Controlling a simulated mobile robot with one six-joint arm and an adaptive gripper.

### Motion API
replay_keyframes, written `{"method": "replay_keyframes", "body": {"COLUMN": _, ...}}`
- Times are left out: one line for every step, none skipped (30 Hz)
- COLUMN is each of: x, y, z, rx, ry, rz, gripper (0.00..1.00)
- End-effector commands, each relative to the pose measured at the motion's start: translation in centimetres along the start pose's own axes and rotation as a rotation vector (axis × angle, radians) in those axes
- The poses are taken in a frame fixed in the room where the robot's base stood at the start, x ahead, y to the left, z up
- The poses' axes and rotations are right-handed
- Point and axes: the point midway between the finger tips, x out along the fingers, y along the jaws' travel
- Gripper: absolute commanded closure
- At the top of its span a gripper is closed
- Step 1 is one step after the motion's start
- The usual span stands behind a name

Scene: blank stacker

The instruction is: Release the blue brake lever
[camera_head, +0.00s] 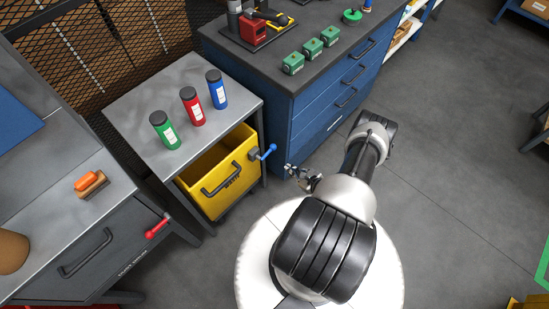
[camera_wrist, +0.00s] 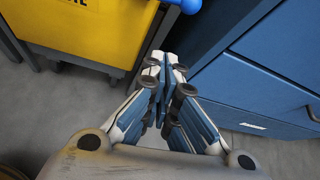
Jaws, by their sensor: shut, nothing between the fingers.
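The blue brake lever (camera_head: 264,152) is at the right front corner of the small grey table, beside the yellow waste bin (camera_head: 222,183). It sticks out toward the right, with a ball at its end. In the wrist view, part of the blue lever (camera_wrist: 188,5) shows at the top edge; the rest is cut off. My gripper (camera_head: 296,172) is just below and to the right of the lever in the head view, apart from it. In the wrist view my gripper (camera_wrist: 160,62) has its fingers together and empty, pointing at the gap between bin and blue cabinet.
A blue drawer cabinet (camera_head: 330,100) stands close on the right of the lever. Green, red and blue bottles (camera_head: 192,106) stand on the small table (camera_head: 120,105). A red lever (camera_head: 157,228) is on the grey drawer bench at left. Open floor (camera_head: 450,150) lies to the right.

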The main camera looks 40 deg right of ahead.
Motion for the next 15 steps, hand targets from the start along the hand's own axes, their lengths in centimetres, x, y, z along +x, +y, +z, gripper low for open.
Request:
{"method": "replay_keyframes", "body": {"x": 0.0, "y": 0.0, "z": 0.0, "rx": 0.000, "ry": 0.000, "rz": 0.001, "gripper": 1.00}}
{"method": "replay_keyframes", "body": {"x": 0.1, "y": 0.0, "z": 0.0, "rx": -0.001, "ry": 0.000, "rz": 0.001, "gripper": 1.00}}
{"method": "replay_keyframes", "body": {"x": 0.3, "y": 0.0, "z": 0.0, "rx": -0.001, "ry": 0.000, "rz": 0.002, "gripper": 1.00}}
{"method": "replay_keyframes", "body": {"x": 0.5, "y": 0.1, "z": 0.0, "rx": -0.002, "ry": 0.000, "rz": 0.002, "gripper": 1.00}}
{"method": "replay_keyframes", "body": {"x": 0.7, "y": 0.1, "z": -0.1, "rx": -0.002, "ry": 0.000, "rz": 0.003, "gripper": 1.00}}
{"method": "replay_keyframes", "body": {"x": 1.2, "y": 0.1, "z": -0.1, "rx": -0.003, "ry": -0.001, "rz": 0.004, "gripper": 1.00}}
{"method": "replay_keyframes", "body": {"x": 1.6, "y": 0.2, "z": -0.1, "rx": -0.004, "ry": -0.001, "rz": 0.005, "gripper": 1.00}}
{"method": "replay_keyframes", "body": {"x": 2.1, "y": 0.2, "z": -0.1, "rx": -0.004, "ry": -0.001, "rz": 0.005, "gripper": 1.00}}
{"method": "replay_keyframes", "body": {"x": 2.8, "y": 0.2, "z": -0.1, "rx": -0.005, "ry": -0.002, "rz": 0.006, "gripper": 1.00}}
{"method": "replay_keyframes", "body": {"x": 3.4, "y": 0.2, "z": -0.1, "rx": -0.006, "ry": -0.002, "rz": 0.006, "gripper": 1.00}}
{"method": "replay_keyframes", "body": {"x": 4.1, "y": 0.2, "z": -0.2, "rx": -0.006, "ry": -0.001, "rz": 0.006, "gripper": 1.00}}
{"method": "replay_keyframes", "body": {"x": 5.0, "y": 0.3, "z": -0.2, "rx": -0.006, "ry": -0.002, "rz": 0.007, "gripper": 1.00}}
{"method": "replay_keyframes", "body": {"x": 5.6, "y": 0.3, "z": -0.2, "rx": -0.006, "ry": -0.002, "rz": 0.006, "gripper": 1.00}}
{"method": "replay_keyframes", "body": {"x": 6.3, "y": 0.3, "z": -0.2, "rx": -0.007, "ry": -0.002, "rz": 0.007, "gripper": 1.00}}
{"method": "replay_keyframes", "body": {"x": 7.2, "y": 0.2, "z": -0.2, "rx": -0.006, "ry": -0.002, "rz": 0.006, "gripper": 1.00}}
